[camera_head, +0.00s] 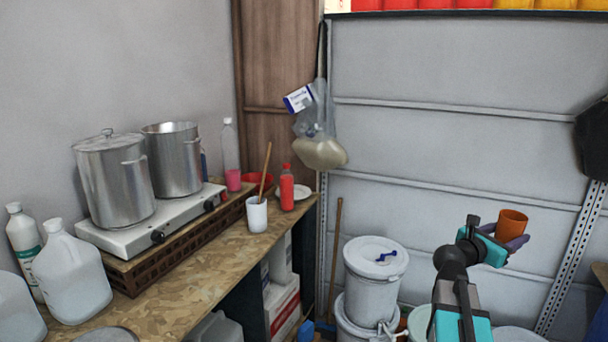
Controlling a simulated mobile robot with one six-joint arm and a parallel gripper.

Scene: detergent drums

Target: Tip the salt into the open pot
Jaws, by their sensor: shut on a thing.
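The open pot (175,165) is a tall steel pot without a lid, on the right half of a white two-burner stove at the left. My gripper (507,239) is at the right, far from the pot and in front of the grey wall panel. It is shut on a small orange cup (512,222), which looks about upright. The inside of the cup is too small to make out, so I cannot tell whether it holds the salt. No salt is plainly visible.
A lidded pot (115,185) stands left of the open one on the stove (125,238). A white mug with a wooden stick (257,214), bottles and a plate share the bench (190,270). A bag (320,150) hangs behind. White drums (375,275) stand between bench and arm.

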